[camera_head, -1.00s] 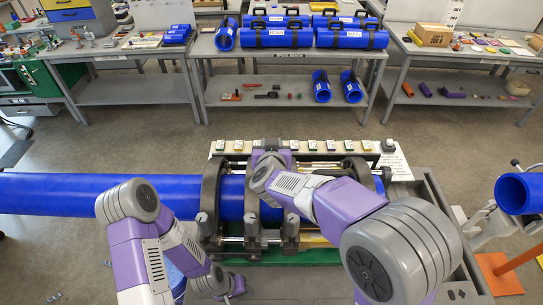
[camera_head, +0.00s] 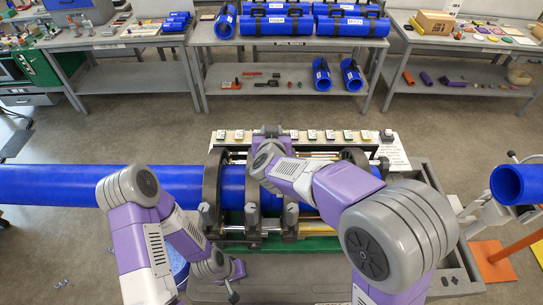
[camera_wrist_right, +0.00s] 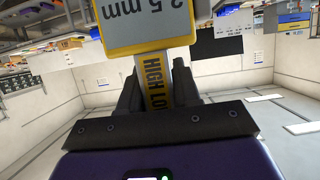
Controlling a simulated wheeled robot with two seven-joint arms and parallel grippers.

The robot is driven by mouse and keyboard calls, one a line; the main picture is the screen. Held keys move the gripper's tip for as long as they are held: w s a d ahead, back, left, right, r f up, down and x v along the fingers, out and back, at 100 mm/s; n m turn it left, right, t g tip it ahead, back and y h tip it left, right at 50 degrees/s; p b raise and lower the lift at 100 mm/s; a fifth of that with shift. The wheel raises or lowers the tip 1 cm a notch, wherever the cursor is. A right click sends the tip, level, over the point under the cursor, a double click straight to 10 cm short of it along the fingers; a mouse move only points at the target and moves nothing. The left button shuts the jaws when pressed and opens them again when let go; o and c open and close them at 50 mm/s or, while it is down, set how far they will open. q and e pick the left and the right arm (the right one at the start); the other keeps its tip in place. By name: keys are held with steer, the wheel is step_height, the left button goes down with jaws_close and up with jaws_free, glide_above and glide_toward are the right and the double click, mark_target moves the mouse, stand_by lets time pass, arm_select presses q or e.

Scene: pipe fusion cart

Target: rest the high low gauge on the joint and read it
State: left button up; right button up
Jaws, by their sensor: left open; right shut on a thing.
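The blue pipe (camera_head: 80,187) lies across the fusion cart, held in dark ring clamps (camera_head: 214,190). The joint is not clearly visible; my right arm covers much of the clamp area. My right gripper (camera_wrist_right: 158,85) is shut on the high low gauge (camera_wrist_right: 150,25). The gauge has a yellow-edged grey face reading "2.5 mm", upside down in the wrist view, and a yellow stem lettered "HIGH LO". In the head view the right wrist is over the clamps; contact between gauge and pipe cannot be told. My left gripper (camera_head: 236,281) is open and empty in front of the cart.
A panel with several small labelled blocks (camera_head: 312,135) runs along the cart's back. Another blue pipe end (camera_head: 508,184) is on a stand at right. Benches with blue pipe pieces (camera_head: 315,26) stand behind. Grey floor (camera_head: 130,125) lies between.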

step_height(320, 180, up, 5)
steer(key=p, duration=0.3)
steer(key=shift+p, duration=0.3)
stand_by(1.3)
